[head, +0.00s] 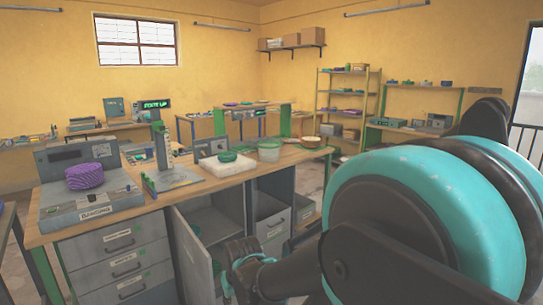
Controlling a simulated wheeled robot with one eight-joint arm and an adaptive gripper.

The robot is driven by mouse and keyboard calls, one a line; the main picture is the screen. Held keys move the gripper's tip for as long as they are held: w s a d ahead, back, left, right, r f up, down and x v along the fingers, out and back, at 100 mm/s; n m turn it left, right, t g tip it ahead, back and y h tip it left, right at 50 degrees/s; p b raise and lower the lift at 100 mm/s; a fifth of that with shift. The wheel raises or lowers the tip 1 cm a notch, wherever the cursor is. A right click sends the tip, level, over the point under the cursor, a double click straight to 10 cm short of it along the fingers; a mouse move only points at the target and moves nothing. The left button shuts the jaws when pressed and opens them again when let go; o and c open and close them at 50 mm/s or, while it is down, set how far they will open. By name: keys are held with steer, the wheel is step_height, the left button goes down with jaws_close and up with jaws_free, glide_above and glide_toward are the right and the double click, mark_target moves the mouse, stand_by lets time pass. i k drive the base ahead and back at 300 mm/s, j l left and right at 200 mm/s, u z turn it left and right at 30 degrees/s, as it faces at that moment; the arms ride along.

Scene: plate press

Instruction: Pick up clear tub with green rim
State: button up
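A pale, see-through tub with a greenish rim (269,151) stands upright on the right part of the wooden workbench (205,190). It is next to a white block with a green round piece on top. My arm fills the right side of the view, with large teal and dark joints. A dark, teal-ringed end of it, seemingly near my gripper (243,268), shows low in front of the bench's open cabinet. It is well below and apart from the tub. The fingers cannot be made out clearly.
The white block (228,168) and green piece (227,156) are left of the tub. A brown-topped round container (311,142) is to its right. A grey machine with a purple ribbed roll (85,176) stands at the bench's left. A cabinet door (188,245) hangs open below.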

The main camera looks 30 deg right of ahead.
mark_target(268, 152)
steer(key=i+l, duration=0.2)
steer(key=l, duration=0.2)
steer(key=i+l, duration=0.25)
steer(key=l, duration=0.2)
steer(key=i+l, duration=0.2)
steer(key=l, duration=0.2)
steer(key=i+l, duration=0.25)
steer(key=l, duration=0.2)
steer(key=i+l, duration=0.2)
steer(key=l, duration=0.2)
steer(key=z, duration=0.05)
